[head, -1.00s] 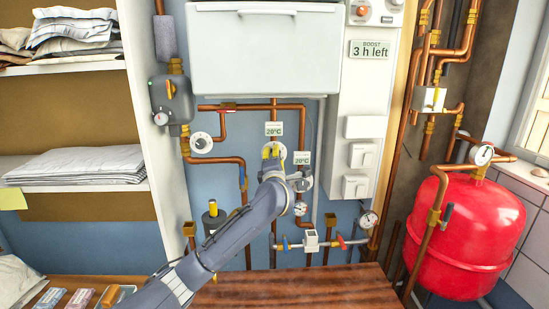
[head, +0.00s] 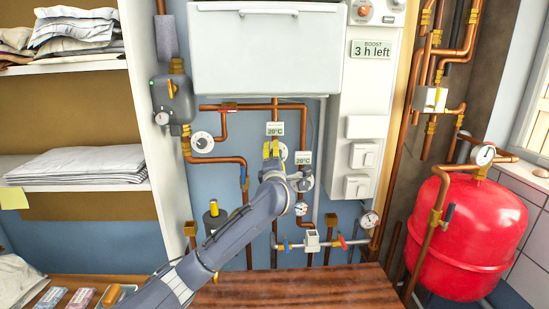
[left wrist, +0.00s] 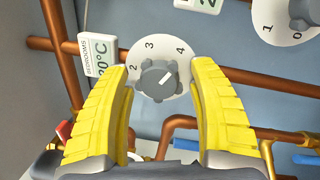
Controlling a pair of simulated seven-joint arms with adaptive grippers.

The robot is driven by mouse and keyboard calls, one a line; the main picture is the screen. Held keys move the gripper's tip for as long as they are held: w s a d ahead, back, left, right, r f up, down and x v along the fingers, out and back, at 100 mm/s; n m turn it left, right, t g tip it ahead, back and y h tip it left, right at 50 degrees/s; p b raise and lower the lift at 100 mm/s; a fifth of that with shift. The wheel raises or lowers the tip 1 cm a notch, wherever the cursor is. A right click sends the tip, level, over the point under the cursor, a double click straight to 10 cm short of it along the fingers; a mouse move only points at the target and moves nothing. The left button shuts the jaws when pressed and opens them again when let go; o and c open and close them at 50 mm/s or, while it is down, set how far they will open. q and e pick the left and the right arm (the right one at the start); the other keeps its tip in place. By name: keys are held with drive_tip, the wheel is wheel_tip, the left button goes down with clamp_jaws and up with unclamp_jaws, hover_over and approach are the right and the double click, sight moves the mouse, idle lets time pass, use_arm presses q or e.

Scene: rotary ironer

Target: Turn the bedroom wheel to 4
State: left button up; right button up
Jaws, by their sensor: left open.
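The bedroom wheel (left wrist: 158,80) is a grey knob on a white dial with 2, 3 and 4 showing. Its white mark points to the upper right, roughly towards the 4; I cannot tell whether it is exact. The label above left reads BEDROOMS 20°C (left wrist: 98,57); a 20°C label also shows in the head view (head: 275,130). My left gripper (left wrist: 161,67) is open, its yellow fingers on either side of the knob with gaps, apparently not touching it. In the head view the gripper (head: 271,148) covers much of the dial (head: 283,152). My right gripper is not in view.
A second dial (left wrist: 285,18) is close on the right, with another 20°C label (head: 304,158). Copper pipes (left wrist: 52,70) run around the wheel. Another white dial (head: 202,142) is at the left. A red tank (head: 468,225) stands at the right. A wooden top (head: 300,287) is below.

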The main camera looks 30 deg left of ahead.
use_arm(q)
drive_tip(key=shift+d, duration=0.1)
drive_tip(key=v, duration=1.2)
